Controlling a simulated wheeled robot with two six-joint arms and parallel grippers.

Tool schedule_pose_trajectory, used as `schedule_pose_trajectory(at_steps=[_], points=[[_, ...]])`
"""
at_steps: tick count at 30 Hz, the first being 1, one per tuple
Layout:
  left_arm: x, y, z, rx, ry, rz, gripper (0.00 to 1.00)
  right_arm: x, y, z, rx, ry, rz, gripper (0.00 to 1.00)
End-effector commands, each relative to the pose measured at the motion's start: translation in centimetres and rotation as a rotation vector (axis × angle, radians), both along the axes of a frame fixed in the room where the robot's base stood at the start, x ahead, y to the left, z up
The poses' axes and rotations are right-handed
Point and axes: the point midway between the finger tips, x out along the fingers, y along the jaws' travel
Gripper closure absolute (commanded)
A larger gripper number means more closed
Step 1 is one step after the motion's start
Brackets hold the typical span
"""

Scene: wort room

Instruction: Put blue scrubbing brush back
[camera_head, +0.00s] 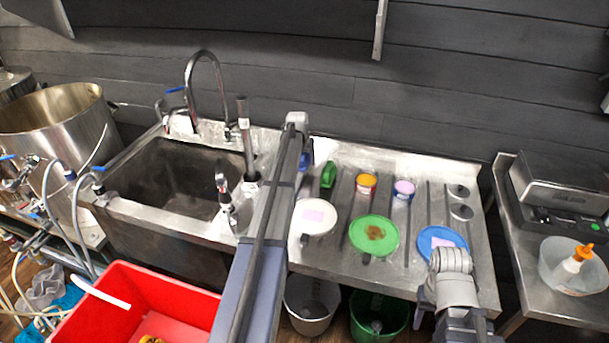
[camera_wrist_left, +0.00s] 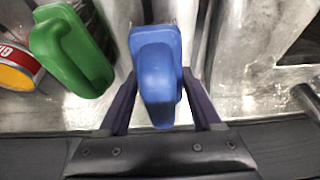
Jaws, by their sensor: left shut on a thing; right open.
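The blue scrubbing brush (camera_wrist_left: 157,75) is held between the two dark fingers of my left gripper (camera_wrist_left: 160,105) in the left wrist view. In the head view my left gripper (camera_head: 307,146) is at the back of the steel drainboard (camera_head: 335,240), right of the sink. A small part of the blue brush (camera_head: 304,162) shows there beside my arm. A green brush (camera_head: 328,174) stands just right of it, also seen in the left wrist view (camera_wrist_left: 72,48). My right gripper (camera_head: 450,268) is at the drainboard's front right; its fingers are mostly hidden.
Orange (camera_head: 366,184) and purple-topped tins (camera_head: 403,190) stand right of the green brush. White (camera_head: 313,217), green (camera_head: 374,236) and blue lids (camera_head: 442,243) lie nearer. The sink (camera_head: 180,180) has a tall tap (camera_head: 205,55). A red crate (camera_head: 140,300) is at lower left.

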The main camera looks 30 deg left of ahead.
Motion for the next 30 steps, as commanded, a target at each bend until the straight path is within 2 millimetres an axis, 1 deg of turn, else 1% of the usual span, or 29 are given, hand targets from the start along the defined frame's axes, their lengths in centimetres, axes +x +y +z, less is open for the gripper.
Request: schedule_pose_trajectory(at_steps=[1,5,7,13,16,24,29,30], points=[[0.0,0.0,-0.3,0.000,0.000,0.000,0.79,0.0,0.0,-0.3,0.000,0.000,0.000,0.50],[0.0,0.0,-0.2,0.000,0.000,0.000,0.79,0.0,0.0,-0.2,0.000,0.000,0.000,0.50],[0.0,0.0,-0.7,0.000,0.000,0.000,0.79,0.0,0.0,-0.7,0.000,0.000,0.000,0.50],[0.0,0.0,-3.1,0.000,0.000,0.000,0.79,0.0,0.0,-3.1,0.000,0.000,0.000,0.50],[0.0,0.0,-4.0,0.000,0.000,0.000,0.79,0.0,0.0,-4.0,0.000,0.000,0.000,0.50],[0.0,0.0,-3.8,0.000,0.000,0.000,0.79,0.0,0.0,-3.8,0.000,0.000,0.000,0.50],[0.0,0.0,-4.3,0.000,0.000,0.000,0.79,0.0,0.0,-4.3,0.000,0.000,0.000,0.50],[0.0,0.0,-4.1,0.000,0.000,0.000,0.31,0.0,0.0,-4.1,0.000,0.000,0.000,0.50]])
